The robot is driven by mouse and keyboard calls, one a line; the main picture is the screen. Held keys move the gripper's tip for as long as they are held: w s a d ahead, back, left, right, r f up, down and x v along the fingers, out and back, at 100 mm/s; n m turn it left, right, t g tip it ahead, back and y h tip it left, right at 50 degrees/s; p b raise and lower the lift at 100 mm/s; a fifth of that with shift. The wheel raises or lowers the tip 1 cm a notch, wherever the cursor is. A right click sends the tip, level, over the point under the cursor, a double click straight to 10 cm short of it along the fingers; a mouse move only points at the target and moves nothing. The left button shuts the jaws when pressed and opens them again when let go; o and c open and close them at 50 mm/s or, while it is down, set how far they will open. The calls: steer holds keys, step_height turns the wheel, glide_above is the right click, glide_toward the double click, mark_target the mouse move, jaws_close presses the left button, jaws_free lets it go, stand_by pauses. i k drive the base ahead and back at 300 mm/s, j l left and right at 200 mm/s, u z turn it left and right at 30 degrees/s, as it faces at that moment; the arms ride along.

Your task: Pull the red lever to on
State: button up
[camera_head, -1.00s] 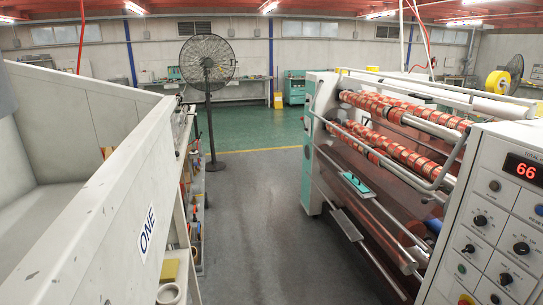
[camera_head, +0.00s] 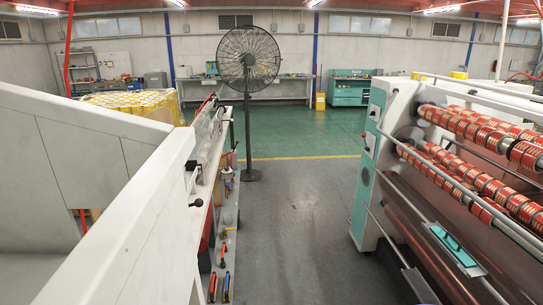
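I cannot make out a red lever for certain. A small red piece (camera_head: 207,102) shows at the far end of the left machine, too small to tell what it is. A dark knob or handle (camera_head: 192,165) stands on that machine's inner side. The rewinding machine (camera_head: 384,110) with rolls of red tape (camera_head: 480,130) is on the right, and no red lever is clear on its visible end. My gripper is not in view.
The left machine's pale panels (camera_head: 130,230) fill the left side, with a shelf of tools (camera_head: 222,255) along its aisle side. A grey aisle (camera_head: 300,220) between the machines is clear. A standing fan (camera_head: 250,100) is at its far left end. Green floor (camera_head: 300,135) lies beyond.

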mark_target(363, 135)
steer(key=i, duration=1.8)
steer(key=i+j+z, duration=0.2)
steer(key=i+z, duration=0.25)
steer(key=i, duration=0.3)
steer(key=i+j+z, duration=0.4)
steer(key=i, duration=0.35)
steer(key=i+j+z, duration=0.45)
steer(key=i+j, duration=0.2)
